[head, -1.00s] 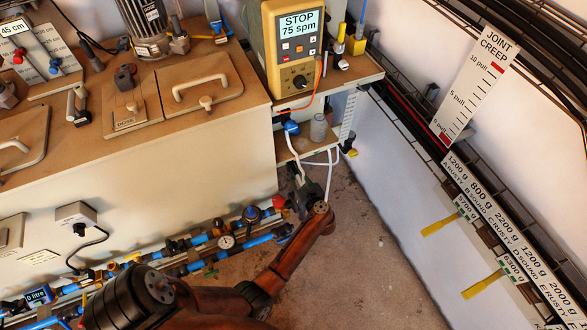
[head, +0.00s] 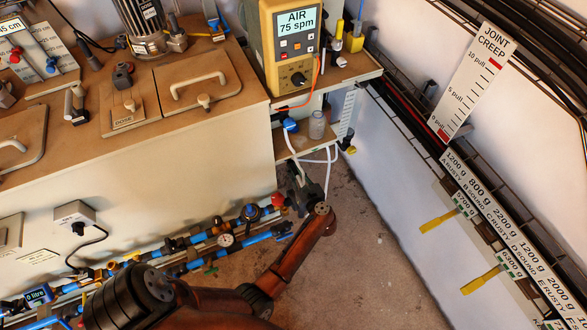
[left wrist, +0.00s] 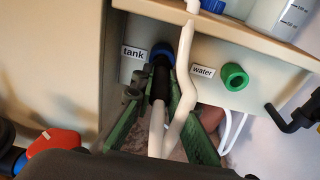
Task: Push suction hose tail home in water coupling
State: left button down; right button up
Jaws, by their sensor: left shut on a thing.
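In the left wrist view, the green water coupling (left wrist: 235,77) sits on the beige panel beside its "water" label, with nothing in its opening. The blue tank coupling (left wrist: 162,52) is to its left, by the "tank" label. My left gripper (left wrist: 158,88) is shut on the black hose tail (left wrist: 159,80) of a white hose (left wrist: 157,125). The tail's upper end overlaps the blue coupling; I cannot tell whether it is seated inside or just in front. In the head view, my left gripper (head: 297,180) is below the small shelf, and its tips are hard to make out. My right gripper is not in view.
A second white hose (left wrist: 187,60) crosses close in front of the panel. A black elbow fitting (left wrist: 296,115) is to the right. The yellow pump (head: 291,45) reads "AIR 75 spm". Blue piping (head: 195,262) runs along the cabinet foot. The floor (head: 360,260) at right is clear.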

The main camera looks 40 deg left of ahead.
pick_arm(q)
jog(key=v, duration=0.3)
jog(key=shift+s+d+f, duration=0.15)
jog(key=shift+d+f, duration=0.1)
jog(key=shift+d, duration=0.15)
dwell(0.5)
